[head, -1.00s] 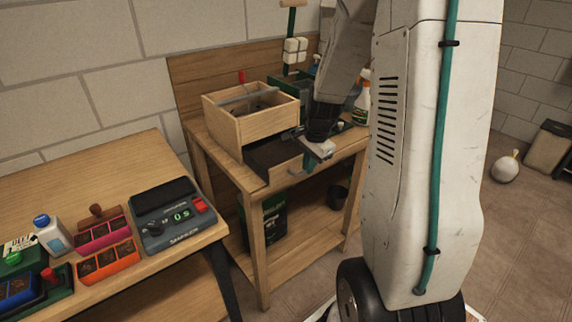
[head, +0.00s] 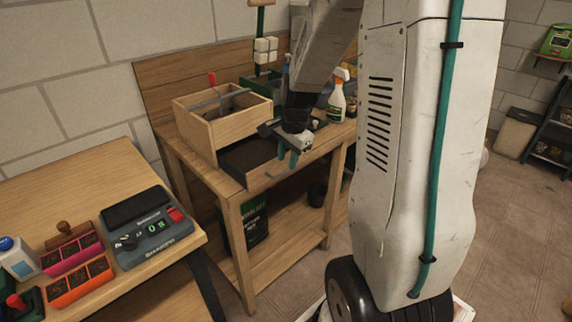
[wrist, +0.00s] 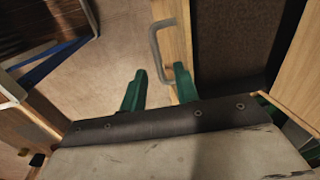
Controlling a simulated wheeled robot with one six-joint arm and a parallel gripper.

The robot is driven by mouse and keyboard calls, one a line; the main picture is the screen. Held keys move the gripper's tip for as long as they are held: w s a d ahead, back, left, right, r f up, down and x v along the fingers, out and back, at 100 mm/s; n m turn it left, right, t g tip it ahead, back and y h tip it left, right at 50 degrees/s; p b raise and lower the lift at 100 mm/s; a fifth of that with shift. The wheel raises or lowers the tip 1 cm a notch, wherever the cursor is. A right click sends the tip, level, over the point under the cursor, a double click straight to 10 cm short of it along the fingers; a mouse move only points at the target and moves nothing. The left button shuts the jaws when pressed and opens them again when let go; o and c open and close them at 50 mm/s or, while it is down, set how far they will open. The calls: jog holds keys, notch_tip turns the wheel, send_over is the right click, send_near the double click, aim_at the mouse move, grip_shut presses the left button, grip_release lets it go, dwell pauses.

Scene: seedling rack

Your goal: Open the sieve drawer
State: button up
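The sieve drawer (head: 243,156) stands pulled out from under the wooden sieve box (head: 228,118), and its dark inside shows. In the wrist view its pale wooden front (wrist: 180,48) carries a grey bar handle (wrist: 156,45), with the dark drawer floor (wrist: 235,50) to the right. My gripper (wrist: 158,70) is open, its two green fingers apart. The lower end of the handle shows between the fingertips, near the right one; I cannot tell whether they touch. In the head view my gripper (head: 288,160) is beside the drawer's front end.
The drawer is on a wooden bench (head: 232,205). A spray bottle (head: 337,100) stands behind my gripper. At the left, another table (head: 90,200) holds a scale (head: 150,228) and seedling trays (head: 80,284). Open floor shows in front of the drawer in the wrist view.

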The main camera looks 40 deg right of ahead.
jog(key=r, duration=0.4)
jog(key=shift+s+r, duration=0.3)
jog(key=shift+s, duration=0.1)
jog(key=s+a+r+n, duration=0.5)
jog(key=s+a+n, duration=0.3)
jog(key=s+a, duration=0.1)
jog(key=s+a+r+n, duration=0.5)
jog(key=s+a+n, duration=0.4)
jog(key=s, duration=0.3)
jog(key=shift+s+a+r+g, duration=0.25)
jog(key=shift+s+a+g, duration=0.05)
jog(key=shift+a, duration=0.1)
dwell(1.1)
